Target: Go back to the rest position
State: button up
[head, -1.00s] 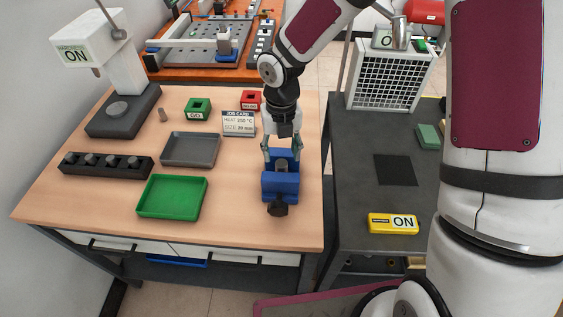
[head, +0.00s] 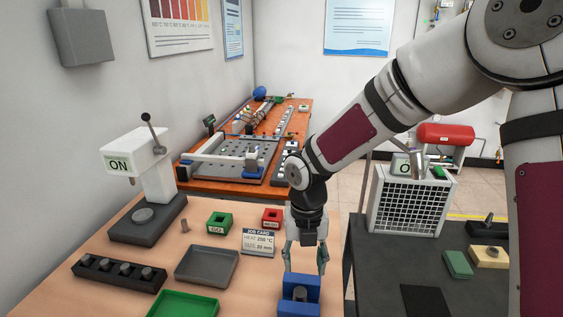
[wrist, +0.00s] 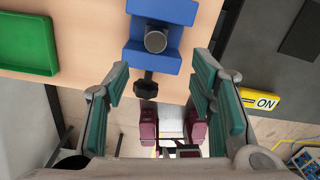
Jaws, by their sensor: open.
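My gripper (head: 306,256) is open and empty above the blue vise (head: 300,302) on the wooden table. In the wrist view its two teal-padded fingers (wrist: 161,100) stand wide apart with nothing between them. The blue vise (wrist: 163,12) shows beyond the fingers in the wrist view, with a grey metal cylinder (wrist: 156,41) in it and a black knob on its near side. My gripper is apart from both. Part of the vise is cut off by the lower edge of the head view.
The wooden table holds a grey tray (head: 207,266), a green tray (head: 183,305), a black rack (head: 118,273), a job card (head: 258,242), green (head: 219,223) and red (head: 272,218) boxes, and a press-like device (head: 150,190). A dark table (head: 390,262) with a white grille unit (head: 411,202) stands right.

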jog(key=s+d+r+m+t+h, duration=0.1)
jog(key=s+d+r+m, duration=0.3)
jog(key=r+m, duration=0.35)
jog(key=s+d+r+m+t+h, duration=0.1)
jog(key=s+d+r+m, duration=0.25)
jog(key=r+m, duration=0.35)
jog(key=s+d+r+m+t+y, duration=0.1)
jog(key=s+d+r+m, duration=0.1)
jog(key=s+m, duration=0.4)
jog(key=s+d+r+m+t+y, duration=0.1)
jog(key=s+m, duration=0.6)
jog(key=m, duration=0.8)
notch_tip(320, 180, up, 4)
jog(key=shift+d+f+t, duration=0.2)
jog(key=shift+d+t, duration=0.6)
jog(key=shift+d, duration=0.15)
